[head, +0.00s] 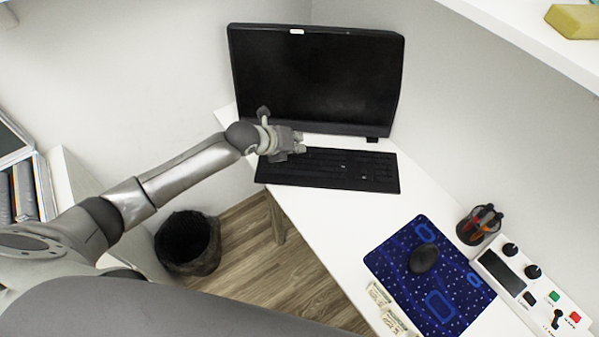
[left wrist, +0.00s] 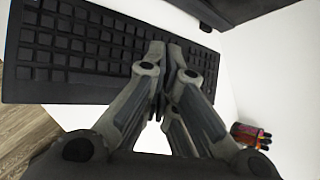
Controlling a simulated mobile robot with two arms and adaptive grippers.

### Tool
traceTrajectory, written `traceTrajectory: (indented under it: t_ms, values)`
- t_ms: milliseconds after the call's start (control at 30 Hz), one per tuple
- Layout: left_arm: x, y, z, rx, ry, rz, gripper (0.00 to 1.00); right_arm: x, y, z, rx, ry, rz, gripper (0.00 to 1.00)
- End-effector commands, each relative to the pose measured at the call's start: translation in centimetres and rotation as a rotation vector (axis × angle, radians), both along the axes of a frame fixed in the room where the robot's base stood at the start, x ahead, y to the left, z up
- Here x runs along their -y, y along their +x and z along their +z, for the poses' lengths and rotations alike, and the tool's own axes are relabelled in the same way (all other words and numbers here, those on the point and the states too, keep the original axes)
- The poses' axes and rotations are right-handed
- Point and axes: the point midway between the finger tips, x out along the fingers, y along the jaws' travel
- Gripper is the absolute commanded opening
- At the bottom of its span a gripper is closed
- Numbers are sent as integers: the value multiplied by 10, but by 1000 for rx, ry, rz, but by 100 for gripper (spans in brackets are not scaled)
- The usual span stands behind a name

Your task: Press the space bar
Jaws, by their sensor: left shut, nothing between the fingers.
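The black keyboard (head: 345,172) lies on the white desk in front of the monitor. My left gripper (head: 298,143) is over the keyboard's left, rear part in the head view, shut and empty. In the left wrist view the shut fingers (left wrist: 167,85) cover part of the keyboard (left wrist: 70,62), over or beside its edge. I cannot tell whether they touch any key. The space bar cannot be picked out with certainty in either view. My right gripper is not in view.
A black monitor (head: 315,80) stands behind the keyboard. To the right are a blue mat (head: 390,257) with a black mouse (head: 423,258), a pen cup (head: 470,231) and a control box (head: 508,272). A dark bin (head: 188,243) stands on the floor. Bare desk lies in front of the keyboard.

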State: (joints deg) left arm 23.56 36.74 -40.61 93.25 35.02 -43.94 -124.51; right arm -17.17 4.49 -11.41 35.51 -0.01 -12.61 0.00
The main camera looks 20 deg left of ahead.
Motion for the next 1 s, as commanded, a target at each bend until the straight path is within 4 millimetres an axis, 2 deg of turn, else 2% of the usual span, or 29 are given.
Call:
traceTrajectory:
  t_ms: [633, 800, 1000]
  values:
    - [0, 0, -77, -1, 2, 1, 0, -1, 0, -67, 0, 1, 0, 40]
    - [-1, 0, -85, -1, 0, 1, 0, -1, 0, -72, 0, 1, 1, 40]
    - [0, 0, -85, -1, 0, 1, 0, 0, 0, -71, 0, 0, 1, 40]
